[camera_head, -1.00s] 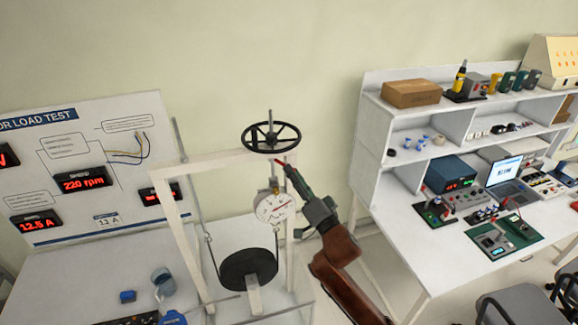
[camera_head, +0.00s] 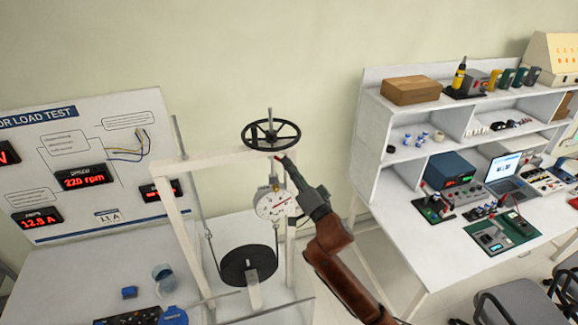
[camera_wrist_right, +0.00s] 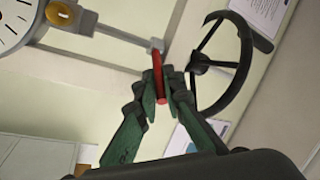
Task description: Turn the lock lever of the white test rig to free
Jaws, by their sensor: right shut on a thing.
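The white test rig (camera_head: 172,200) stands left of centre in the head view, with a black handwheel (camera_head: 271,134) on top and a round dial gauge (camera_head: 274,203) below its crossbar. The red lock lever (camera_wrist_right: 158,76) shows in the right wrist view, at the crossbar beside the handwheel (camera_wrist_right: 243,75). My right gripper (camera_head: 281,159) reaches up from the lower right to just under the handwheel. In the right wrist view its green fingers (camera_wrist_right: 166,84) are shut on the red lever and partly hide it. My left gripper is not in view.
A black drum (camera_head: 248,266) sits low in the rig. A display panel (camera_head: 75,120) with red readouts is at left. A white workbench (camera_head: 440,240) with shelves and electronics stands at right.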

